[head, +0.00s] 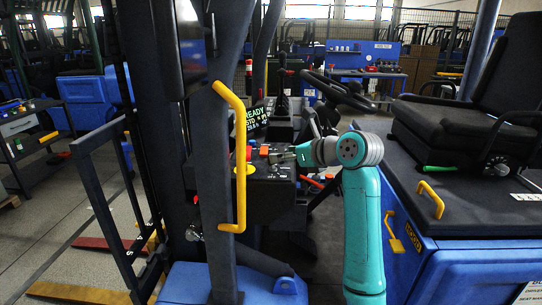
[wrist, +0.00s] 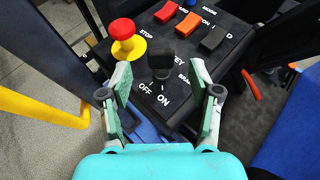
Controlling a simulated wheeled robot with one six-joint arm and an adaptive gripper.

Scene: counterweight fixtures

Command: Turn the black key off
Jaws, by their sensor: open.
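The black key (wrist: 161,64) stands up from a dark control panel (wrist: 190,62), with the words OFF and ON printed in front of it. I cannot tell which mark it points to. My gripper (wrist: 160,82) is open, with one finger on each side of the key and a gap to it on both sides. In the head view my gripper (head: 282,155) is at the panel (head: 272,192) of the forklift, and the key cannot be made out there.
A red STOP button (wrist: 122,29) on a yellow base is just left of the key, close to my left finger. Red, orange and black rocker switches (wrist: 189,21) lie behind it. A yellow grab bar (head: 240,160) and dark post stand left of my gripper. The seat (head: 470,115) is at right.

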